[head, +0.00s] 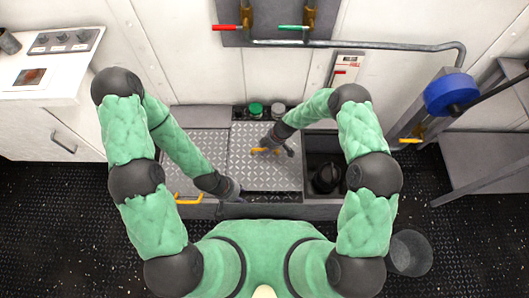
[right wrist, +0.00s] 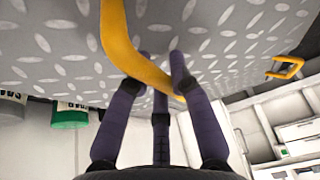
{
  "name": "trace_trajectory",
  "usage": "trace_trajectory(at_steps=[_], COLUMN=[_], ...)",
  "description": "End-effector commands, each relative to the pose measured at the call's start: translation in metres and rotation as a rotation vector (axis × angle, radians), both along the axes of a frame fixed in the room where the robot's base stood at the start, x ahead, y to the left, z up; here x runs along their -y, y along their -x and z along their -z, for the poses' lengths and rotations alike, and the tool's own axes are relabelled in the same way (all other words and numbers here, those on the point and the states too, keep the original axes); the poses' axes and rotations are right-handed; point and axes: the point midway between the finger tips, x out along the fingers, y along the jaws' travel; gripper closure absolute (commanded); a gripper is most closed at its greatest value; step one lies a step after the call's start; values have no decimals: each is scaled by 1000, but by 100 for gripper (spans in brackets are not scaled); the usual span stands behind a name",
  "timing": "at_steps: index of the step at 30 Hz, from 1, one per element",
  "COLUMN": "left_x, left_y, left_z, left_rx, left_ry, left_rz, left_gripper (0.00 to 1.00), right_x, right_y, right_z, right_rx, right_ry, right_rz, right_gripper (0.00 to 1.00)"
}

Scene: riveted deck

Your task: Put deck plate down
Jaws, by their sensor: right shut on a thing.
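The deck plate (head: 262,178) is a grey tread-patterned panel in the middle of the low grey platform. It also fills the top of the right wrist view (right wrist: 210,35). My right gripper (head: 277,150) is shut on its yellow handle (right wrist: 118,40), near the plate's far part. I cannot tell whether the plate rests flat or hangs slightly above the platform. My left gripper (head: 238,194) is low at the plate's near left edge; its fingers are too small and dark to read. An open bay (head: 322,146) to the right of the plate holds a dark round object (head: 327,178).
Another tread plate (head: 195,143) lies left, near a yellow handle (head: 188,199). Green (head: 255,109) and grey (head: 278,110) capped items stand behind. A blue wheel (head: 452,94) and a side table (head: 480,165) are right, a white cabinet (head: 50,110) left, and a bucket (head: 410,253) on the floor.

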Motion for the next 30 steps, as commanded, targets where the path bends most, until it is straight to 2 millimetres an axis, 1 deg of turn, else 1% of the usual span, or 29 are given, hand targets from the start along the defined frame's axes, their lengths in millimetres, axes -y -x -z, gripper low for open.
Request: trace_trajectory(at_steps=[1, 6, 8, 17, 21, 22, 24, 30], left_x=[0, 0, 0, 0, 0, 0, 0, 0], left_y=[0, 0, 0, 0, 0, 0, 0, 0], left_z=[4, 12, 14, 13, 13, 13, 13, 13], left_rx=[0, 0, 0, 0, 0, 0, 0, 0], left_ry=[0, 0, 0, 0, 0, 0, 0, 0], left_rz=[0, 0, 0, 0, 0, 0, 0, 0], left_gripper=[60, 60, 60, 60, 60, 60, 60, 60], right_x=[-2, -2, -1, -1, -1, -1, -1, -1], right_y=[-4, -3, -3, -3, -3, -1, -1, -1], right_z=[4, 27, 31, 32, 35, 36, 36, 36], right_rx=[3, 1, 2, 3, 3, 0, 0, 0], right_ry=[0, 0, 0, 0, 0, 0, 0, 0], right_rz=[0, -1, 0, 0, 0, 0, 0, 0], right_gripper=[100, 100, 100, 100, 100, 73, 55, 55])
